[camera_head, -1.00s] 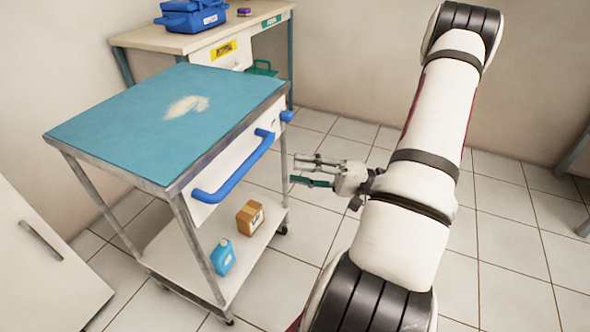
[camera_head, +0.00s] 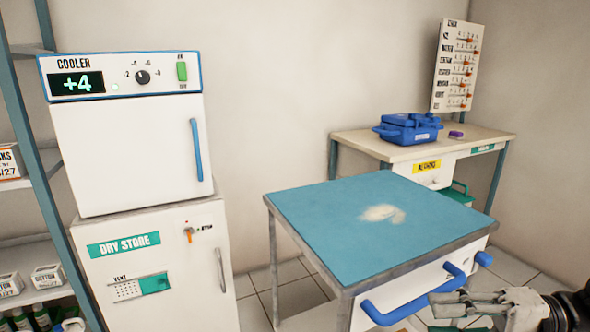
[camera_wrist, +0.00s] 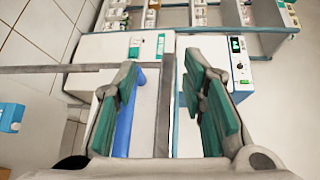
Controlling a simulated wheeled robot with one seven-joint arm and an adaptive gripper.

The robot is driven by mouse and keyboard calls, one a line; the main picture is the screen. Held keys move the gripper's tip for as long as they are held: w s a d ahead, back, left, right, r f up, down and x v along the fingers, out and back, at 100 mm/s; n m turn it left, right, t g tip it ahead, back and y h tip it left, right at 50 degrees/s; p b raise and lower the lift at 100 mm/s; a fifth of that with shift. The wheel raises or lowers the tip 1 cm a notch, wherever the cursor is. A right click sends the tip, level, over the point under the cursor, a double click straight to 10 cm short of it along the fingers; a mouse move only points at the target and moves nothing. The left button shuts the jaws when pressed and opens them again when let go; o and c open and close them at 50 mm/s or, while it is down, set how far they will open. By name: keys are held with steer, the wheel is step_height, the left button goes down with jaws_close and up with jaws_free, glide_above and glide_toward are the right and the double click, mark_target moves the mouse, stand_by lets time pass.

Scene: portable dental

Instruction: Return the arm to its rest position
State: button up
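My gripper (camera_head: 462,308) shows at the lower right of the head view, in front of the trolley's blue handle (camera_head: 415,297). In the wrist view my gripper (camera_wrist: 165,100) has its two green-padded fingers spread apart with nothing held between them. The blue handle also shows in the wrist view (camera_wrist: 126,115), beyond the left finger. Whether the gripper touches the handle is hard to tell; it looks apart. Most of my arm is outside the head view.
The trolley (camera_head: 340,215) has a bare blue top with a pale stain. A cooler (camera_head: 130,140) on a dry store cabinet (camera_head: 165,285) stands at left. A desk (camera_head: 360,143) with a blue case (camera_head: 408,128) stands behind. Shelves (camera_head: 35,110) stand at far left.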

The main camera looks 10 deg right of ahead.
steer(key=s+a+r+n+g+h, duration=0.4)
steer(key=s+a+r+g+h, duration=0.2)
steer(key=s+a+g+h, duration=0.45)
steer(key=s+r+t+h, duration=0.1)
steer(key=s+t+h, duration=0.4)
steer(key=s+t, duration=0.15)
step_height(320, 180, up, 31)
steer(key=t+p, duration=0.3)
steer(key=p, duration=2.6)
steer(key=shift+s+d, duration=0.4)
steer(key=shift+s, duration=0.05)
